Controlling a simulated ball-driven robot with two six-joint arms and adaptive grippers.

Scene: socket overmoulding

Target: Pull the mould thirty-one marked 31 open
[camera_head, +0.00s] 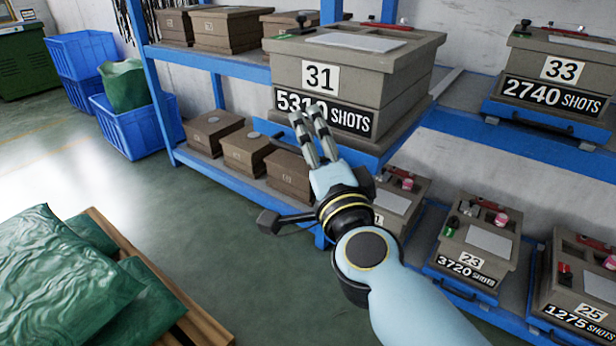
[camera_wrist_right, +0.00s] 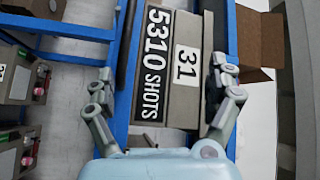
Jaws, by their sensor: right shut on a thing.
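Mould thirty-one (camera_head: 415,75) is a grey-brown block on the upper shelf, marked 31 and 5310 SHOTS. It stands on a blue carrier and juts forward of the shelf. Its front also shows in the right wrist view (camera_wrist_right: 184,105), turned on its side. My right gripper (camera_head: 308,118) is at the lower front of the mould, its fingers overlapping the shots label in the head view. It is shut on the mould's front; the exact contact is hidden. In the wrist view its fingers (camera_wrist_right: 165,82) stand wide, with a dark bar near the left one. My left gripper is not in view.
Mould 33 (camera_head: 563,68) sits to the right on the same shelf level. Moulds 23 (camera_head: 468,262) and 25 (camera_head: 590,312) are on the lower level. Small brown boxes (camera_head: 245,150) are on the left. Green sacks (camera_head: 60,270) lie on a pallet; green floor lies between.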

